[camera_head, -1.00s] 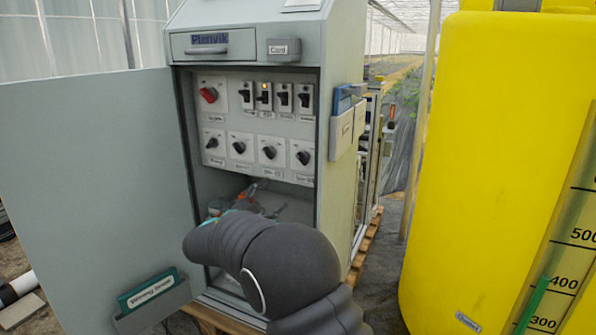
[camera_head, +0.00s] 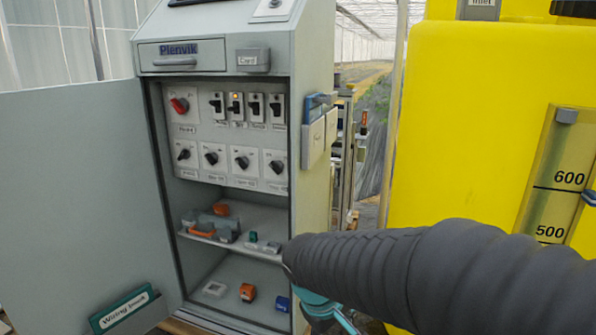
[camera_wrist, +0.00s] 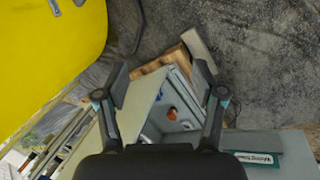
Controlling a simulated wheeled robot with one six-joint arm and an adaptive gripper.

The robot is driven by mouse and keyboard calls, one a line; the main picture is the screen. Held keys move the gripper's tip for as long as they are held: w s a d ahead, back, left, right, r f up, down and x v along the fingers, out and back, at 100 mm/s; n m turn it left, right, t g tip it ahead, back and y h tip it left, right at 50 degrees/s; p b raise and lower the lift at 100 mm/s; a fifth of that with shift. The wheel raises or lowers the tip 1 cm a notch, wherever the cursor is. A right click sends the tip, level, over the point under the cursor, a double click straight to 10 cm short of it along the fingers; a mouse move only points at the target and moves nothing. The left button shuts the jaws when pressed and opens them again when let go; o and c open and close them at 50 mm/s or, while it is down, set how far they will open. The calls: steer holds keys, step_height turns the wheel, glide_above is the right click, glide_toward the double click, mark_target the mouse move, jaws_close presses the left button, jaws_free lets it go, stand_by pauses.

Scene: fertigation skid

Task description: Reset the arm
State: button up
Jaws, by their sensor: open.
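My gripper (camera_wrist: 160,90) is open and empty in the wrist view, its two fingers spread apart with the cabinet and floor beyond them. In the head view my dark ribbed arm reaches in from the right, and the gripper end is mostly hidden behind it at the cabinet's right front edge. The grey control cabinet (camera_head: 312,190) stands open, with switches and rotary knobs on its panel (camera_head: 197,135). The cabinet also shows in the wrist view (camera_wrist: 140,108), tilted.
The open cabinet door (camera_head: 80,190) is at left, with a green wiring book (camera_head: 124,308) in its pocket. Shelves hold small orange, grey and blue parts (camera_head: 248,292). A large yellow tank (camera_head: 460,130) stands at right. Bare floor (camera_wrist: 260,60) shows in the wrist view.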

steer(key=s+d+r+m+t+y, duration=0.1)
steer(key=s+d+r+m, duration=0.2)
steer(key=s, duration=0.3)
steer(key=s+d+r+m+t+y, duration=0.1)
steer(key=s+d+r+m+t, duration=0.1)
steer(key=s+d+r+m, duration=0.2)
steer(key=shift+s+d+r+t+y, duration=0.2)
steer(key=shift+s+d+t+y, duration=0.15)
steer(key=shift+s+d, duration=0.75)
steer(key=shift+s+a, duration=0.15)
steer(key=shift+a, duration=0.05)
